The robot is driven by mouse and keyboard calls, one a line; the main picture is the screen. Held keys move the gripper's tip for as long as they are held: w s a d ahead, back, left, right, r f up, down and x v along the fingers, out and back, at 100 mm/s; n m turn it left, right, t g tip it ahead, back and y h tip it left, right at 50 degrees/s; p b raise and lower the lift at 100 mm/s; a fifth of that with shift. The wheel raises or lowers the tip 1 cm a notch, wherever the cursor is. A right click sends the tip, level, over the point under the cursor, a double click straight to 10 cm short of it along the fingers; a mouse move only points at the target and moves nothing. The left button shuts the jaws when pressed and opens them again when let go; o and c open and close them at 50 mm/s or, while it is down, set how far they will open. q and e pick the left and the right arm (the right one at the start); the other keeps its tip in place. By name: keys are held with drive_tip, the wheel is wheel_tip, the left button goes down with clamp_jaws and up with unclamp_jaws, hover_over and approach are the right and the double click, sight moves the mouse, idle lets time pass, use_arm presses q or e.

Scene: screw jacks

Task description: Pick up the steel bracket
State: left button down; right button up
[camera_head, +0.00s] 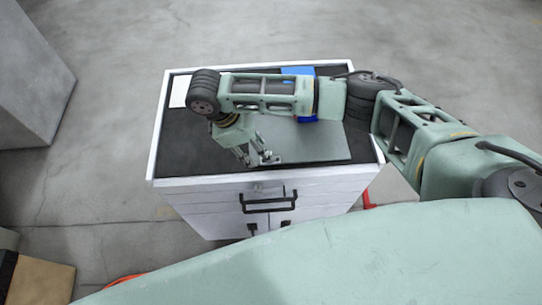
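My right gripper (258,157) hangs pointing down over the dark top of the white cabinet (185,182), near its front edge. Its fingers look spread apart, and nothing clear shows between them. A flat grey plate (325,143) lies on the cabinet top just right of the gripper, partly under my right arm. I cannot make out a steel bracket for certain; it may be small or hidden by the gripper and arm. My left gripper is not in view.
A blue object (298,71) on the cabinet top is partly hidden behind my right arm. A white card (180,91) lies at the back left. The cabinet front has dark handles (268,206). A grey block (30,85) stands at left on open concrete floor.

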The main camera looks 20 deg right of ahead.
sight(264, 162)
drive_tip(key=p+x, duration=0.1)
drive_tip(key=x, duration=0.2)
drive_tip(key=shift+s+d+f, duration=0.1)
drive_tip(key=shift+s+f, duration=0.05)
drive_tip(key=shift+f, duration=0.2)
drive_tip(key=shift+d+f, duration=0.1)
drive_tip(key=shift+f, duration=0.35)
clamp_jaws()
